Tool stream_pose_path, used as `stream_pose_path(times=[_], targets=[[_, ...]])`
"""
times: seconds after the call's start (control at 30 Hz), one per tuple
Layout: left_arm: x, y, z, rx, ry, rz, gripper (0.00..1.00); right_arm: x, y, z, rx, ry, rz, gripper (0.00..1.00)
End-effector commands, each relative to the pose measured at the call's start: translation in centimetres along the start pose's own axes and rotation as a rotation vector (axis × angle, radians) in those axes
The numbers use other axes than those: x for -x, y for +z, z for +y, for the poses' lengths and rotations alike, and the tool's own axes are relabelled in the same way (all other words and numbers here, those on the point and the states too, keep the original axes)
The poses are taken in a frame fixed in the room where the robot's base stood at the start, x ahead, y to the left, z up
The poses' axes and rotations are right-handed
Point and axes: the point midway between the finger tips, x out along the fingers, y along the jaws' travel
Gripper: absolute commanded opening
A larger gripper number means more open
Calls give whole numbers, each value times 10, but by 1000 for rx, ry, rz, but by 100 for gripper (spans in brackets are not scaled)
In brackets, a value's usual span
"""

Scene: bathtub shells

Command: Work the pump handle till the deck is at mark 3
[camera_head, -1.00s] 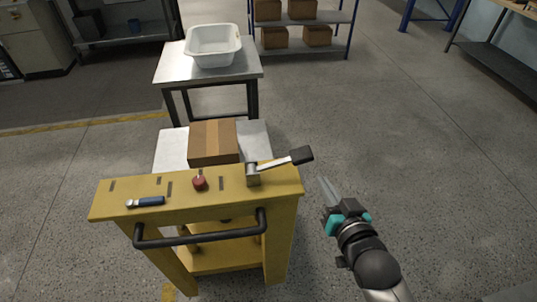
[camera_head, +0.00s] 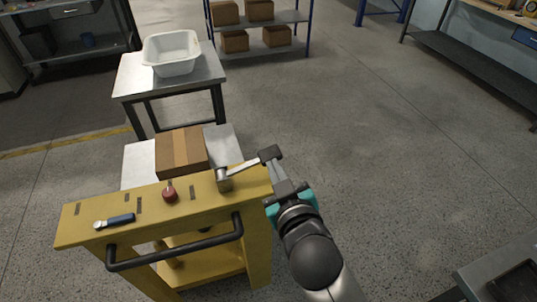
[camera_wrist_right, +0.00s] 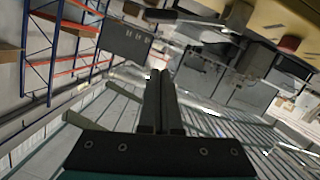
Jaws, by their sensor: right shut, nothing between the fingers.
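The pump handle (camera_head: 243,167) is a metal lever with a dark block grip (camera_head: 270,153). It sticks out to the right from a pivot on the yellow lift cart (camera_head: 75,228). The lever also shows at the top of the right wrist view (camera_wrist_right: 205,24). The pale deck (camera_head: 138,163) carries a cardboard box (camera_head: 181,150). My right gripper (camera_head: 273,168) is shut and empty, its fingertips close to the grip; I cannot tell whether they touch. Its fingers also show in the right wrist view (camera_wrist_right: 158,98). I cannot read a mark number. My left gripper is not in view.
A red knob (camera_head: 169,192) and a blue-handled tool (camera_head: 115,220) are on the cart top, above a black push bar (camera_head: 175,252). Behind stands a metal table (camera_head: 128,86) with a white tub (camera_head: 171,52). Floor at right is open; a bench corner (camera_head: 500,275) shows lower right.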

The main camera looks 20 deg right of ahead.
Motion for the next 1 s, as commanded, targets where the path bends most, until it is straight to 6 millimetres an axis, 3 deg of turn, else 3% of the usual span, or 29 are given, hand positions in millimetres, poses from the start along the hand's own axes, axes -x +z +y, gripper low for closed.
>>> stream_pose_path(times=[0.27, 0.87, 0.9, 1.0], targets=[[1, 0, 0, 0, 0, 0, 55, -12, 0, 0, 1, -1, 2, 0], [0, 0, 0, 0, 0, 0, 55, -104, -1, 0, 1, 0, 2, 0], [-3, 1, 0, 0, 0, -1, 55, -104, 12, 0, 1, -1, -5, 0], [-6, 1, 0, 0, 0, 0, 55, -107, 27, 0, 0, -1, -5, 0]])
